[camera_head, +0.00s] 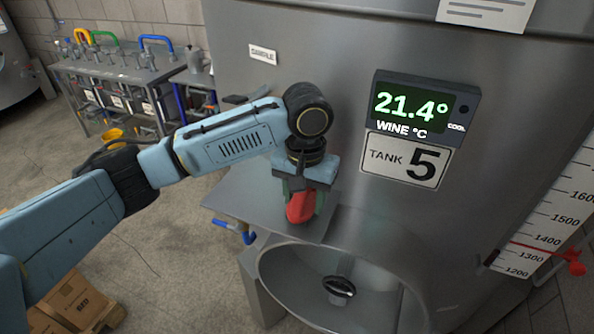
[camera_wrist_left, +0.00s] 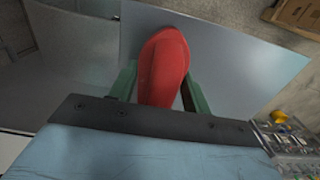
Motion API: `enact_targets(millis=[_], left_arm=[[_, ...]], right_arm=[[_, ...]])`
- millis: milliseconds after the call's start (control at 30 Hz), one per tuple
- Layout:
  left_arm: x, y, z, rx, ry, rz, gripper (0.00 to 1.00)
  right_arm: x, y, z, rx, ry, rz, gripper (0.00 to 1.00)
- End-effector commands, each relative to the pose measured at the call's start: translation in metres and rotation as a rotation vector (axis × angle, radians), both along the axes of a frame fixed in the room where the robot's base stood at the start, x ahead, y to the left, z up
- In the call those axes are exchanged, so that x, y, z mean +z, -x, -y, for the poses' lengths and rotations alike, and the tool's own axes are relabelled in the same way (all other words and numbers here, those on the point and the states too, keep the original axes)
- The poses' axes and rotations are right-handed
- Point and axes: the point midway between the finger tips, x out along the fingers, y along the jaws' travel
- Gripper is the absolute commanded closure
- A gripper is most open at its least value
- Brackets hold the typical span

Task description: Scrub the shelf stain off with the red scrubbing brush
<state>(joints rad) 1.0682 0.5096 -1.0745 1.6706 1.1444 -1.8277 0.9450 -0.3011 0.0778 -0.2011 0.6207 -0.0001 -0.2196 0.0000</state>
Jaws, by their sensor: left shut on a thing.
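The red scrubbing brush (camera_head: 300,207) is held in my left gripper (camera_head: 301,200) above or against the metal shelf (camera_head: 244,203) on the tank's side. In the left wrist view the brush (camera_wrist_left: 163,68) sits between the two green fingers of the gripper (camera_wrist_left: 155,88), over the grey shelf (camera_wrist_left: 235,62). Whether the bristles touch the shelf cannot be told. No stain shows on the visible part of the shelf; the brush and gripper cover some of it. My right gripper is not in view.
A large steel tank with a temperature display (camera_head: 412,107) and a TANK 5 label (camera_head: 404,160) stands right behind the shelf. An open round hatch (camera_head: 340,287) is below right. Cardboard boxes (camera_head: 75,298) lie on the floor.

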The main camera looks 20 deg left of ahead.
Motion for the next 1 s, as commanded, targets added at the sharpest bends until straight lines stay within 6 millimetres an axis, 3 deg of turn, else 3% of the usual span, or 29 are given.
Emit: enact_targets(millis=[200, 400, 467, 933, 1000], left_arm=[[-0.003, 0.002, 0.015, 0.01, 0.0, 0.0, 0.73], [-0.004, 0.003, 0.012, 0.017, 0.0, 0.002, 0.73], [0.005, 0.002, 0.007, 0.015, -0.001, -0.002, 0.73], [0.005, -0.001, -0.016, -0.011, 0.0, -0.004, 0.73], [0.022, -0.002, -0.015, -0.013, 0.0, 0.001, 0.73]], right_arm=[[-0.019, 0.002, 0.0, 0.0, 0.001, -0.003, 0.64], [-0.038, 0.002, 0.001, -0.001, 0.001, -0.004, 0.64], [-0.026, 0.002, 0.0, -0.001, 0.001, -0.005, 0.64], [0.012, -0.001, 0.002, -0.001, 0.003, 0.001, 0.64], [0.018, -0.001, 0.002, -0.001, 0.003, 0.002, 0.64]])
